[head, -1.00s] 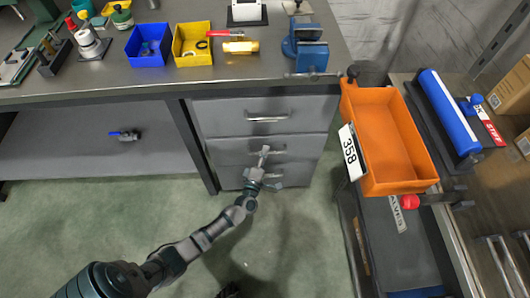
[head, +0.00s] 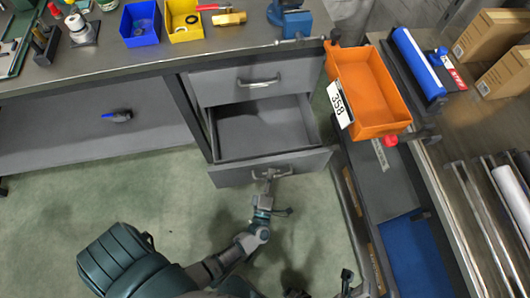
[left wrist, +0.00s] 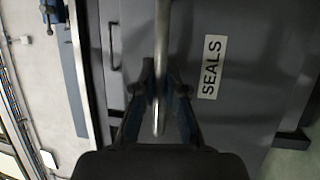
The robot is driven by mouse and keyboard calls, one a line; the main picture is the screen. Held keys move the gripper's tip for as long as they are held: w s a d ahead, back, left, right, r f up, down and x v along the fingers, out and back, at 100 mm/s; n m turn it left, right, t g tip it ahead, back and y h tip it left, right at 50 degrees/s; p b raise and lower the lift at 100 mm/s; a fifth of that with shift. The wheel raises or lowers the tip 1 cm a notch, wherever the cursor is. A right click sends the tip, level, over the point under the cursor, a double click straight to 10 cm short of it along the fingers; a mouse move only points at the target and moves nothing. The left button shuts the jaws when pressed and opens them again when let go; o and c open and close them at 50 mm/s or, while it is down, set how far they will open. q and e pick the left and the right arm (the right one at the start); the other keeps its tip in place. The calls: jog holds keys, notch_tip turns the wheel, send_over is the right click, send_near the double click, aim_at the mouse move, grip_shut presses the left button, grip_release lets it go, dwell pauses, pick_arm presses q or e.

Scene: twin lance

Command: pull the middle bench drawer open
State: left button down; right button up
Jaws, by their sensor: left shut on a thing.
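The middle bench drawer (head: 226,177) stands well out from the bench, with its grey, empty-looking inside showing. Its bar handle (head: 298,169) is on the front panel. My left gripper (head: 268,181) is shut on this handle from the front. In the left wrist view the handle (left wrist: 162,50) runs upright between the fingers of my left gripper (left wrist: 160,95), beside a white SEALS label (left wrist: 209,67) on the drawer front (left wrist: 235,110). What looks like part of my right gripper (head: 350,284) shows at the bottom edge, mostly cut off; its jaw state is unclear.
The top drawer (head: 225,85) is closed above. An orange bin (head: 368,92) marked 358 stands right of the bench, on a dark cart or shelf (head: 385,180). Blue (head: 141,22) and yellow (head: 183,18) bins sit on the bench top. Green floor (head: 150,185) is clear at left.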

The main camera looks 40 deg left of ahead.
pick_arm(q)
jog(key=shift+s+d+f, duration=0.15)
jog(key=shift+s+d, duration=0.35)
jog(key=shift+d, duration=0.25)
jog(key=shift+s+d+f, duration=0.1)
jog(key=shift+s+d, duration=0.4)
jog(key=shift+d, duration=0.25)
jog(key=c, duration=1.2)
grip_release()
jog(key=shift+w+f, duration=0.1)
jog(key=shift+r, duration=0.2)
jog(key=v, duration=0.7)
jog(key=shift+s, duration=0.25)
jog(key=shift+d, duration=0.1)
